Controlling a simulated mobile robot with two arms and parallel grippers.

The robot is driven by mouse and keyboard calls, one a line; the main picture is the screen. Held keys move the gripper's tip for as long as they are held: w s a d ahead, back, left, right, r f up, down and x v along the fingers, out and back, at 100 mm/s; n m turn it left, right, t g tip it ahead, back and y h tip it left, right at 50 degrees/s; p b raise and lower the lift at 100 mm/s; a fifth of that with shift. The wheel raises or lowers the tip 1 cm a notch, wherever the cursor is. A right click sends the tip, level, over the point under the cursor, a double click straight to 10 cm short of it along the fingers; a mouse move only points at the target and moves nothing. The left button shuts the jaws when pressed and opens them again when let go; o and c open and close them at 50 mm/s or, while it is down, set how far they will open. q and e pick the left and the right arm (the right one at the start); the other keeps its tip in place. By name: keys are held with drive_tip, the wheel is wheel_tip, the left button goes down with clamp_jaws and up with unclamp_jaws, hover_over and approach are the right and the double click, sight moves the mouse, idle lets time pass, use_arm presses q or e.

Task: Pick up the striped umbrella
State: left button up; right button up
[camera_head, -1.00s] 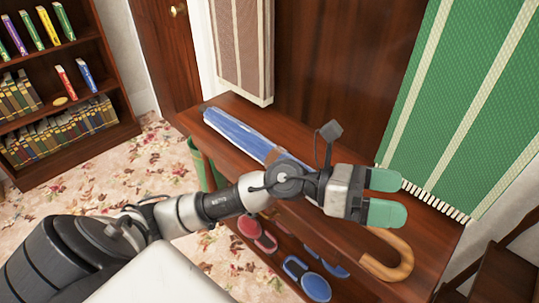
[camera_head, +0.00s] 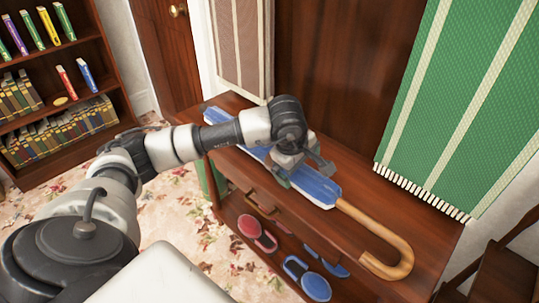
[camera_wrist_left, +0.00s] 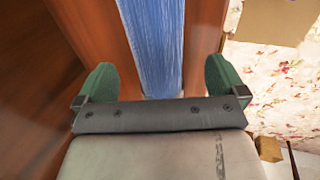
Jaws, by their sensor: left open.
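The striped umbrella (camera_head: 318,188) is folded, blue with pale stripes, and has a curved wooden handle (camera_head: 385,232). It lies lengthwise on the wooden bench top. My left gripper (camera_head: 293,172) points down over its middle and hides part of the canopy. In the left wrist view the open green fingers (camera_wrist_left: 160,80) stand on either side of the blue canopy (camera_wrist_left: 157,40), with a gap to it on both sides. I cannot tell the exact height of the fingers. My right gripper is not in view.
The wooden bench (camera_head: 400,205) has a lower shelf with red and blue shoes (camera_head: 308,280). A green striped hanging cloth (camera_head: 470,110) is at the back right, a brown one (camera_head: 238,50) behind. A bookcase (camera_head: 60,90) stands left. Floral carpet lies in front.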

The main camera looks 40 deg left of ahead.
sight(300, 169)
use_arm(q)
drive_tip(key=x, duration=0.5)
drive_tip(key=shift+w+a+f, duration=0.1)
drive_tip(key=shift+w+f, duration=0.2)
drive_tip(key=shift+w, duration=0.05)
drive_tip(key=shift+c, duration=0.2)
drive_tip(key=c, duration=1.2)
drive_tip(key=shift+r, duration=0.1)
drive_tip(key=shift+r, duration=0.1)
